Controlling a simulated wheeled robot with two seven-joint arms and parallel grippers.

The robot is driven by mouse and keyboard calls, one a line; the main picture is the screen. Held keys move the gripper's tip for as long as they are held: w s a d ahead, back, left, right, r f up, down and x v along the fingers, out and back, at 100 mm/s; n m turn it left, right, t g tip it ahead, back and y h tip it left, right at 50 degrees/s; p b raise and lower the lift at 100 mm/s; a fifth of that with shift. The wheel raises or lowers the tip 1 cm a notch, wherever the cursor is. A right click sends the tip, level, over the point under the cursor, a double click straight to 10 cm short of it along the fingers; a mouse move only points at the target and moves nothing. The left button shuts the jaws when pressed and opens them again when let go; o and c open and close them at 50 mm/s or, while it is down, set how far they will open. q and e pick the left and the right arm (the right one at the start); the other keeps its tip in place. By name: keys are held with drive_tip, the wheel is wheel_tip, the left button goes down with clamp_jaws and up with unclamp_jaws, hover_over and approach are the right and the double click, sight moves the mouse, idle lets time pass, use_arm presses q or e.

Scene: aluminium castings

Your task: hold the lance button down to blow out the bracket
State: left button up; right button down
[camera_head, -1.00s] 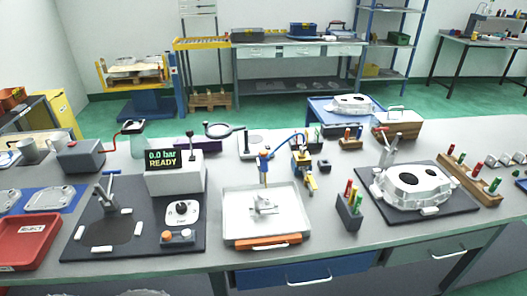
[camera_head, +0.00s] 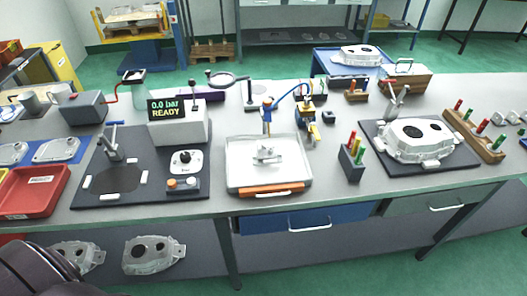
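A small grey metal bracket (camera_head: 265,153) sits in the shallow white tray (camera_head: 238,180) at the middle of the bench. A blue and orange tool (camera_head: 267,112), which looks like the air lance, stands upright behind the bracket, with a blue hose (camera_head: 286,92) curving right from it. Its button is too small to make out. A grey box with a display (camera_head: 178,124) reads "0.0 bar READY". Neither gripper is in view. A dark rounded part, probably mine, shows at the lower left corner.
A red bin (camera_head: 32,190) and a dark mat with a clamp (camera_head: 112,148) lie left of the tray. A dark holder with coloured pieces (camera_head: 352,160) and a large casting (camera_head: 412,140) stand to the right. An orange-handled item (camera_head: 266,190) lies along the tray's front edge.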

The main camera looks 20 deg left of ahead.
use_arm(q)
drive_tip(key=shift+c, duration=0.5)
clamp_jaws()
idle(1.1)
